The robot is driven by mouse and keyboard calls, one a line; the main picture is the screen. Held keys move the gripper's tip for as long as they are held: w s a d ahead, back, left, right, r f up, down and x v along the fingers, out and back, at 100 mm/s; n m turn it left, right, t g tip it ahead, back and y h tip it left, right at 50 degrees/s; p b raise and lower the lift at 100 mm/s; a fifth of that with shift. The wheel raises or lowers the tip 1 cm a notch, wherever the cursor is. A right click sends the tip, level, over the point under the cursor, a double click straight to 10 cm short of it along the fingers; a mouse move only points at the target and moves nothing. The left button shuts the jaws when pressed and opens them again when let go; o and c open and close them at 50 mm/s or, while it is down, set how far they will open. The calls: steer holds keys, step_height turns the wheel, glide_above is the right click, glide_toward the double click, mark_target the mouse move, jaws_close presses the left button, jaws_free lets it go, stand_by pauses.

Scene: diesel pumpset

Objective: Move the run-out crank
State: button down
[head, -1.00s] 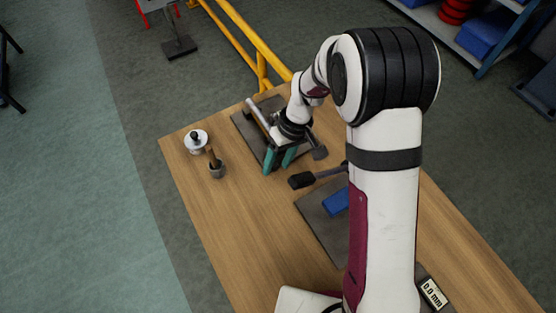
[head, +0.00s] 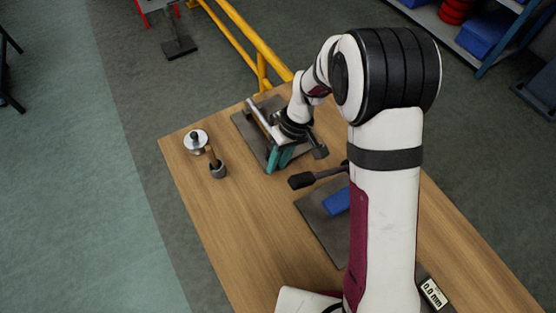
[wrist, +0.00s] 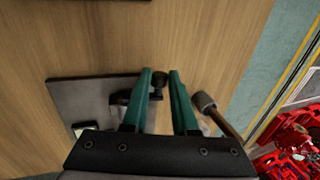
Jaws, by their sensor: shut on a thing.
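My gripper (head: 272,170) has teal fingers, pointing down at the near edge of a dark plate (head: 243,124) on the far part of the bench. In the wrist view the gripper (wrist: 161,72) is nearly closed, with the dark knob of the run-out crank (wrist: 157,84) showing between the fingers. A dark arm (wrist: 121,97) shows beside the left finger. I cannot tell whether it belongs to the crank. In the head view my fingers and wrist hide the crank's grip.
To the right lie a black-headed tool (head: 302,181) and a blue block (head: 337,202). The bench's near left is clear.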

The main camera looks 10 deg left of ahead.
steer(key=shift+w+d+r+g+y, duration=0.15)
steer(key=shift+r+g+y, duration=0.05)
steer(key=shift+g+y, duration=0.35)
steer(key=shift+w+d+r+g+y, duration=0.15)
steer(key=shift+g+y, duration=0.4)
steer(key=shift+w+d+r+g+y, duration=0.2)
steer(key=shift+w+d+g+y, duration=0.05)
steer(key=shift+g+y, duration=0.35)
steer(key=shift+w+d+r+g+y, duration=0.15)
steer(key=shift+w+d+g+y, duration=0.05)
steer(key=shift+g+y, duration=0.4)
steer(key=g+y, duration=0.1)
steer(key=w+d+g+y, duration=0.1)
steer(key=shift+r+g+y, duration=0.1)
steer(key=shift+g+y, duration=0.2)
steer(key=shift+w+d+g+y, duration=0.25)
steer(key=shift+g+y, duration=0.4)
steer(key=shift+w+d+g+y, duration=0.2)
steer(key=shift+g+y, duration=0.45)
steer(key=c, duration=0.7)
jaws_free()
